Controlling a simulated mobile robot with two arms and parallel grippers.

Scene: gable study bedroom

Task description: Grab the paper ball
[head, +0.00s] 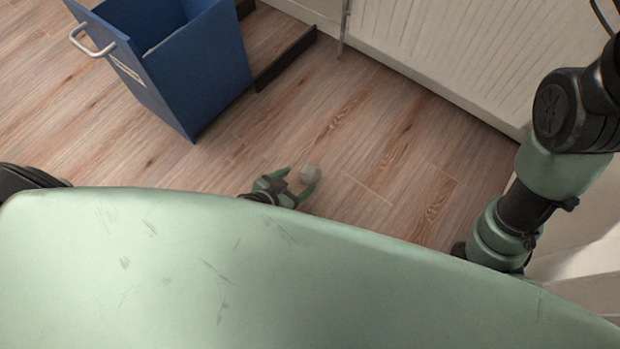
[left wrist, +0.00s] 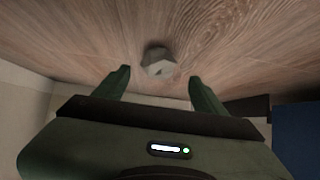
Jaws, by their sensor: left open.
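The paper ball (head: 310,173) is small, grey-white and faceted, and lies on the wooden floor. My left gripper (head: 302,181) is low over the floor, open, with its fingertips close around the ball's near side. In the left wrist view the paper ball (left wrist: 158,62) sits just beyond and between the two spread green fingertips of my left gripper (left wrist: 162,76). I cannot tell whether either finger touches it. My right arm shows at the right of the head view, but its gripper is not in view.
An open blue drawer (head: 190,85) with a pale handle juts out at the upper left. A white panelled wall (head: 450,55) runs along the upper right. Bare wooden floor (head: 400,170) lies around the ball. My green body fills the bottom of the head view.

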